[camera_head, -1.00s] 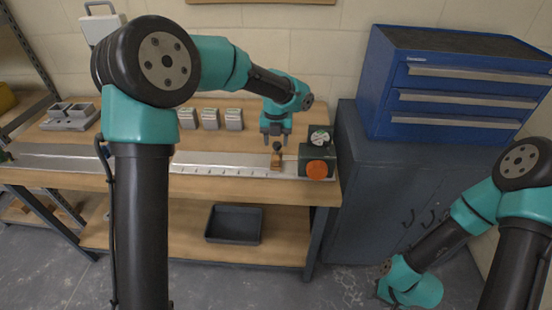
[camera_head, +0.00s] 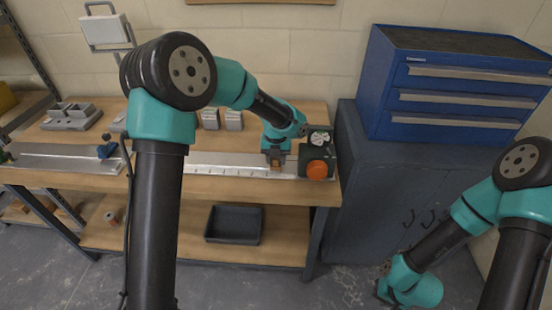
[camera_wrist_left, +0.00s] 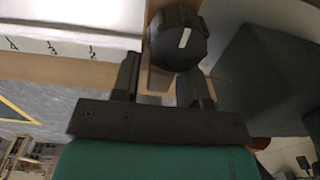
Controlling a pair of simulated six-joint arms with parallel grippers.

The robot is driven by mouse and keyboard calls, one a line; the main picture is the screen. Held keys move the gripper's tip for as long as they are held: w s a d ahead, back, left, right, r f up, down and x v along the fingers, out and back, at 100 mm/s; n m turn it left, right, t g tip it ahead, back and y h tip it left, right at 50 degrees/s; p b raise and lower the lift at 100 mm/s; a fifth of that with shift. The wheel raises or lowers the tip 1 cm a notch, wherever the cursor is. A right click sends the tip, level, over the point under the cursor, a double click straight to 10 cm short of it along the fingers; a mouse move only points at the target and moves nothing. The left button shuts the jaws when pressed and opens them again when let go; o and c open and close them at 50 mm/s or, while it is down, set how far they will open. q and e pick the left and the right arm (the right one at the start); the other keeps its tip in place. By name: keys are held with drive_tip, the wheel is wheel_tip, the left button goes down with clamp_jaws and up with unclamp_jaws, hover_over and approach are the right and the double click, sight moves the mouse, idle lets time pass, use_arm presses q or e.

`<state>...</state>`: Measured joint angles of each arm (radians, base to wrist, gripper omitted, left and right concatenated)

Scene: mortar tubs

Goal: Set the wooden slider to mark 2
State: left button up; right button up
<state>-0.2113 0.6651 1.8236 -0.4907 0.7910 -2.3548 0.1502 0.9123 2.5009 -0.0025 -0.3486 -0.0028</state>
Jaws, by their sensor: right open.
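The wooden slider (camera_head: 276,166) with a black knob sits near the right end of the pale marked rail (camera_head: 225,164). In the left wrist view the slider (camera_wrist_left: 158,60) and its black knob (camera_wrist_left: 178,38) are between the fingers of my left gripper (camera_wrist_left: 160,88). The fingers straddle the wood closely; I cannot tell whether both press on it. Mark 2 (camera_wrist_left: 92,53) shows on the rail to the left of the slider in that view. In the head view my left gripper (camera_head: 276,156) is down at the slider. My right gripper (camera_head: 384,296) hangs low at lower right, away from the bench, fingers barely visible.
A dark green box with a dial (camera_head: 319,138) and an orange button (camera_head: 317,169) stands just right of the slider. Grey tubs (camera_head: 232,119) stand behind the rail. A blue drawer cabinet (camera_head: 450,85) is at right. A black tray (camera_head: 233,224) lies on the lower shelf.

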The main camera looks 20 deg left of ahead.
use_arm(q)
clamp_jaws()
drive_tip(key=a, duration=0.3)
drive_tip(key=s+a, duration=0.1)
drive_tip(key=a, duration=0.2)
drive_tip(key=s+a, duration=0.1)
drive_tip(key=a, duration=0.3)
drive_tip(key=shift+o, duration=1)
unclamp_jaws()
drive_tip(key=shift+d, duration=0.1)
drive_tip(key=shift+r, duration=0.1)
wheel_tip(320, 180, up, 17)
drive_tip(key=shift+r, duration=0.15)
